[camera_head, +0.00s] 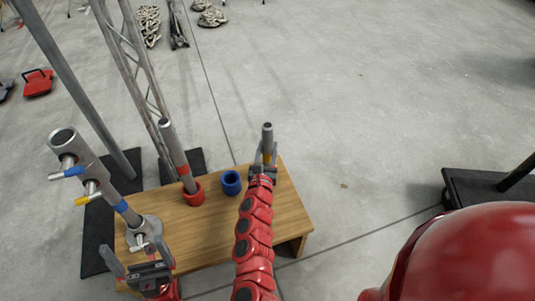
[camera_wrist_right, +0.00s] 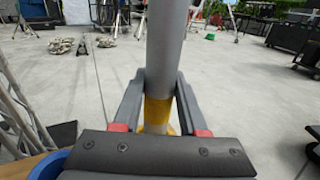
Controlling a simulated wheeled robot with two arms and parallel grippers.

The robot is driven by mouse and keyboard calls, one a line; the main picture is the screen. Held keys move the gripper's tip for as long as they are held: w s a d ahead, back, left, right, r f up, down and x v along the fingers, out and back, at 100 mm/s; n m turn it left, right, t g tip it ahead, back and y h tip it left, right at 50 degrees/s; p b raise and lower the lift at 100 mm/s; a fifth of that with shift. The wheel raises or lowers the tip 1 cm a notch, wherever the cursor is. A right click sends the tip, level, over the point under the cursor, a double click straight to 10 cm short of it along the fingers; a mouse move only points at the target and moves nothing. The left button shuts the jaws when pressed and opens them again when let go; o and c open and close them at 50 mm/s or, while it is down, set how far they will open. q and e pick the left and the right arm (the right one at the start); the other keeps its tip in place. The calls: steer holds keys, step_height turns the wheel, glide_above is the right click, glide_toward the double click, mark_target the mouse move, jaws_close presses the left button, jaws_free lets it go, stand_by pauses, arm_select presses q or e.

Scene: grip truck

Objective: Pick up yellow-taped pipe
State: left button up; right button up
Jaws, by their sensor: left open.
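The yellow-taped pipe (camera_head: 267,138) is a grey metal tube standing upright near the bench's back right. In the right wrist view, its yellow tape (camera_wrist_right: 157,112) shows between the fingers of my right gripper (camera_wrist_right: 162,82). Both fingertips meet the pipe's sides, so the gripper appears shut on it. In the head view, my right gripper (camera_head: 265,164) is around the pipe and my arm hides its lower part. A yellow ring shows at its base in the wrist view. My left gripper (camera_head: 139,264) is open and empty at the bench's front left.
The wooden bench (camera_head: 210,225) carries a red holder (camera_head: 193,195) with a red-taped pipe (camera_head: 175,150), and an empty blue holder (camera_head: 231,183). A metal stand (camera_head: 98,178) with a blue-banded pole is at the left. A truss (camera_head: 130,50) rises behind. Open floor lies to the right.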

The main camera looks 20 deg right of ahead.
jaws_close()
